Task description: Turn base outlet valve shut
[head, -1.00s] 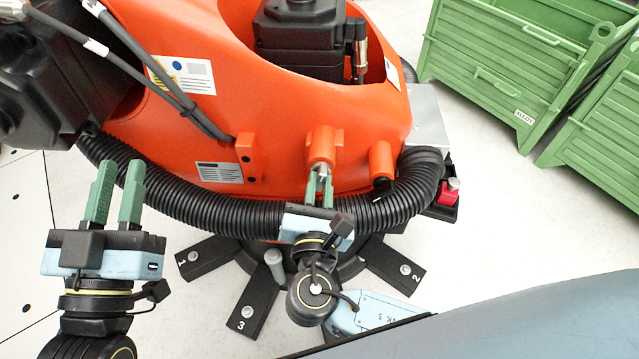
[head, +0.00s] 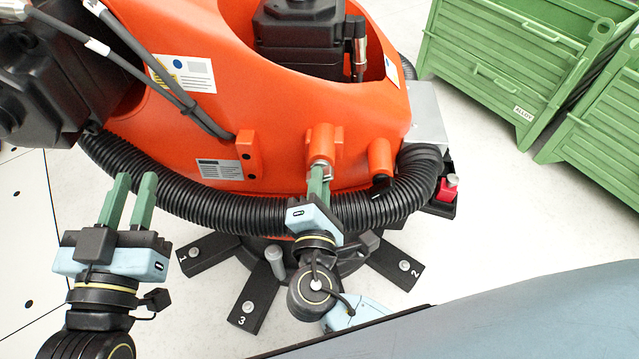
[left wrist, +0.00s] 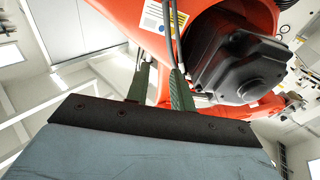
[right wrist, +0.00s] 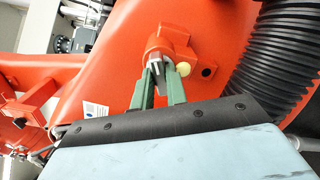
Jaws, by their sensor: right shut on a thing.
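The base outlet is an orange boss (head: 321,143) on the lower side of the orange robot base (head: 285,110). It also shows in the right wrist view (right wrist: 172,42). A small grey metal valve handle (right wrist: 159,66) sits at its mouth. My right gripper (head: 320,180) reaches up to it, and its green fingers are closed on the handle, one on each side. The fingers hide part of the handle, and the gripper is rolled. My left gripper (head: 134,180) is open and empty, left of the base and apart from it.
A thick black corrugated hose (head: 215,205) runs around the base, just below the outlet. A second orange boss (head: 380,155) is right of it. Black numbered feet (head: 255,295) spread on the pale floor. Green bins (head: 500,75) stand at upper right.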

